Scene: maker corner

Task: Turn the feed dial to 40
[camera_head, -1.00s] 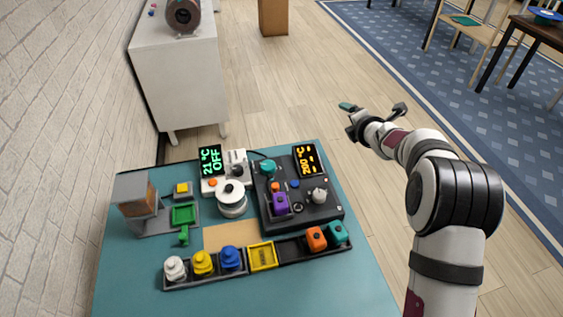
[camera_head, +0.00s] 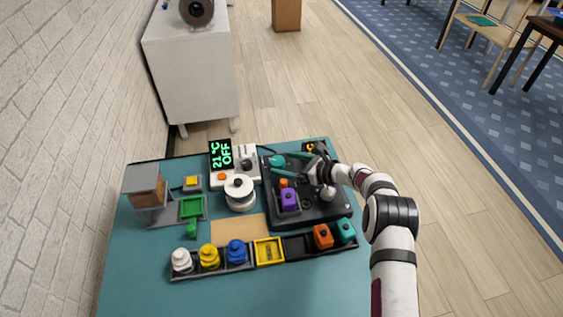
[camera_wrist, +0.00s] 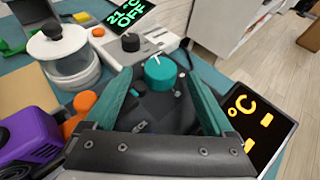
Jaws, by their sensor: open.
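A teal dial (camera_head: 276,160) with a pale pointer mark stands at the back of the black station (camera_head: 312,215). It also shows in the wrist view (camera_wrist: 160,73), beyond and between the teal fingertips. My gripper (camera_head: 282,163) is open over the station, its fingers pointing at this dial; in the wrist view my gripper (camera_wrist: 156,80) appears empty. I cannot tell whether the fingers are level with the dial. No readable label shows which knob is the feed dial. The station's orange display (camera_wrist: 257,122) is partly visible, showing °C and dashes.
A white unit with a black knob (camera_wrist: 130,42) and green display (camera_head: 220,154) stands left of the dial. A purple block (camera_head: 288,199), orange button and grey knob (camera_head: 327,192) are near the arm. A parts rack (camera_head: 210,268) lies in front; the teal table's front is clear.

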